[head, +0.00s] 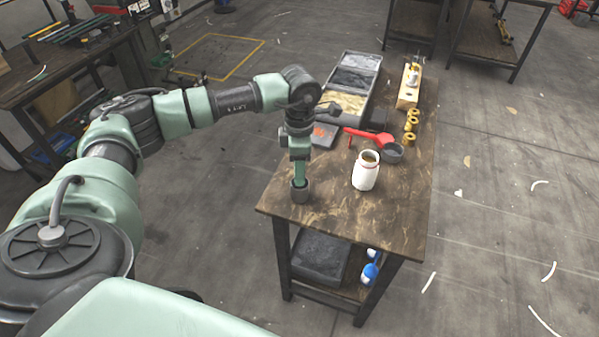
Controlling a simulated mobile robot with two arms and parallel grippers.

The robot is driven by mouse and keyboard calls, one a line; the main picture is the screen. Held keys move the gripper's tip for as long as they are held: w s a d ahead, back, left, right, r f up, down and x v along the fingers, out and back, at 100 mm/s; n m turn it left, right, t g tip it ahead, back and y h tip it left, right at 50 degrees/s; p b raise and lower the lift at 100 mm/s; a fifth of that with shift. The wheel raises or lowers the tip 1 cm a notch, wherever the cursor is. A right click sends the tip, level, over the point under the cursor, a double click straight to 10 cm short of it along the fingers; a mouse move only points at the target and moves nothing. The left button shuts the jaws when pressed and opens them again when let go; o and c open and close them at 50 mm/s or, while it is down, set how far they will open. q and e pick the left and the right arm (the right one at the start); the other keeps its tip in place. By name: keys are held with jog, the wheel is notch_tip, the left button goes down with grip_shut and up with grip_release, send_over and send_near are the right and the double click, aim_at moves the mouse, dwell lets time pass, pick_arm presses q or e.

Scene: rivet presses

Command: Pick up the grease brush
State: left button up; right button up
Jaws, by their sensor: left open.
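My left gripper (299,181) points down over the near left corner of the workbench (330,208). It is open, though its fingers are small and hard to make out. A dark round cup-like piece (299,193) shows right at its tip; I cannot tell whether they touch. No grease brush can be made out with certainty. A red long-handled tool (371,136) lies further back on the bench, right of the gripper. A white jar (365,173) with a brownish opening stands upright to the gripper's right. My right gripper is not in view.
A dark grey cup (391,154) stands behind the jar. Several brass rings (411,127), a wooden block (407,98) and a sectioned grey tray (357,76) fill the back. The lower shelf holds a dark bin (318,260) and blue-white bottles (370,271). The bench's front right is clear.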

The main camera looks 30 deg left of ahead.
pick_arm(q)
jog(key=shift+f, duration=0.3)
grip_shut()
jog(key=shift+r, duration=0.2)
notch_tip(320, 180, up, 20)
jog(key=b, duration=0.2)
jog(key=shift+b, duration=0.35)
